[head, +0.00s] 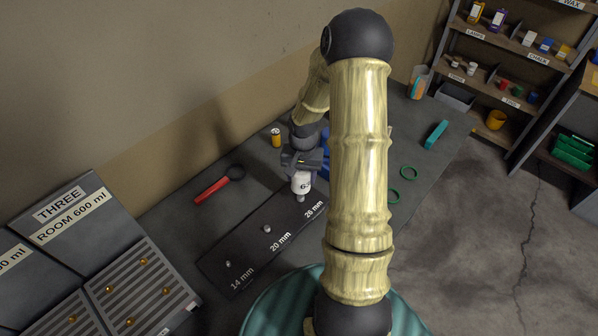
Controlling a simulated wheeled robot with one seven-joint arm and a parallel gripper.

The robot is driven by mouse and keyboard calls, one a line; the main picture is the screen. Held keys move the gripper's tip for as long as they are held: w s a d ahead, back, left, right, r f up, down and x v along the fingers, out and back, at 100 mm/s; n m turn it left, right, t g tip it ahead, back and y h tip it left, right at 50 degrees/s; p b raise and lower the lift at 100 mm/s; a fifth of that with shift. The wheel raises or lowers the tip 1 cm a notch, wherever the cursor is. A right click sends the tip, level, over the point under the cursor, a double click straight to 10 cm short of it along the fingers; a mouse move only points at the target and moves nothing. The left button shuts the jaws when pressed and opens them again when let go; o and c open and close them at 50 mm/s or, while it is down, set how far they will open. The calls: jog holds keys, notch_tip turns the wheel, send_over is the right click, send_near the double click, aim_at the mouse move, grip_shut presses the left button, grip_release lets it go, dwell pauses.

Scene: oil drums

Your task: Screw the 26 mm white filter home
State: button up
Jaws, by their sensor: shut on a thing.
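The white filter (301,184) is a small white cylinder with dark marks on its side. It hangs upright below my gripper (301,170), which is shut on it. The black plate (250,246) lies on the dark bench with the labels 14 mm, 20 mm and 26 mm. Small studs stand by the 14 mm (228,264) and 20 mm (267,229) labels. The filter is over the plate's far end near the 26 mm label, with a pale tip at its lower end. I cannot tell whether the filter touches a stud there.
A red-handled tool (212,189) with a black round head lies left of the plate. A yellow cylinder (276,138) stands behind. Green rings (408,173) lie to the right. Grey trays (140,290) fill the lower left. My arm hides part of the bench.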

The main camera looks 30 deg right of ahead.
aim_at(302, 184)
jog(key=shift+f, duration=0.1)
jog(key=shift+w+f+b, duration=0.15)
jog(key=shift+f+b, duration=0.75)
jog(key=shift+f, duration=0.15)
jog(key=shift+d+f+b, duration=0.15)
jog(key=shift+f+b, duration=0.15)
jog(key=shift+f, duration=0.05)
jog(key=shift+a, duration=0.25)
jog(key=shift+s+f, duration=0.1)
jog(key=shift+s, duration=0.1)
jog(key=shift+d+f+b, duration=0.2)
jog(key=shift+f+b, duration=0.25)
jog(key=shift+b, duration=0.05)
jog(key=shift+f, duration=0.1)
